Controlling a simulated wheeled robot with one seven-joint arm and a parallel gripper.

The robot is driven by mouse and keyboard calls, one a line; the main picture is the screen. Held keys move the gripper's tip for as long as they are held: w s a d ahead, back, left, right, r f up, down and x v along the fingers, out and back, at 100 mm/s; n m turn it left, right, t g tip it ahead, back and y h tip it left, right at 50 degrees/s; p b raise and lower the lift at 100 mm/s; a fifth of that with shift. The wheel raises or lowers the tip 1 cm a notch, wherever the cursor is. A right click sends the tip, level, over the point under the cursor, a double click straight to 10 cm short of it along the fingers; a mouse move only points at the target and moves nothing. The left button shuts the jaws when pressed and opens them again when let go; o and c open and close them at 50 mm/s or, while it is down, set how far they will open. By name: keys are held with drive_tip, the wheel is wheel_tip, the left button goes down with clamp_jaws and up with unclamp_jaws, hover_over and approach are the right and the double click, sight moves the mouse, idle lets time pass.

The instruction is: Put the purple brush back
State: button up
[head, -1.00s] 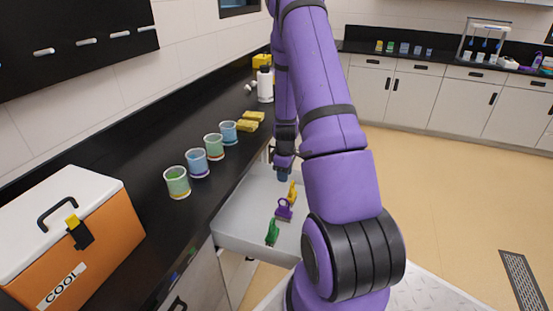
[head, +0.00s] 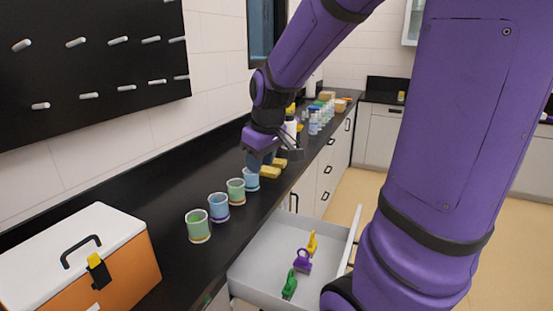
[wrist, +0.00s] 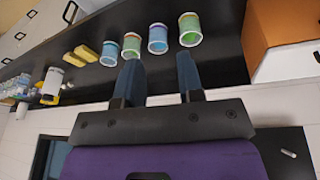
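The purple brush (head: 302,260) lies in the open white drawer (head: 262,272), between a yellow brush (head: 312,243) and a green brush (head: 289,285). My gripper (head: 262,161) is up over the black counter, away from the drawer. In the wrist view its two dark blue fingers (wrist: 158,66) are apart with nothing between them. A black pegboard (head: 90,60) with several light pegs hangs on the wall at the upper left. No brush shows in the wrist view.
Several coloured cups, such as the green one (head: 198,226), stand in a row along the counter (head: 160,185). An orange cooler (head: 130,262) with a white lid stands at the left. Yellow sponges (head: 271,172) and bottles (head: 313,121) are farther back.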

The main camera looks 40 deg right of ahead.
drive_tip(key=s+a+r+m+t, duration=0.1)
drive_tip(key=s+a+r, duration=0.3)
drive_tip(key=s, duration=0.4)
drive_tip(key=s+a+r+m+t, duration=0.1)
drive_tip(key=s+a+r, duration=0.3)
drive_tip(key=s, duration=0.4)
drive_tip(key=shift+a+r, duration=0.25)
drive_tip(key=shift+a, duration=0.45)
drive_tip(key=shift+w, duration=0.1)
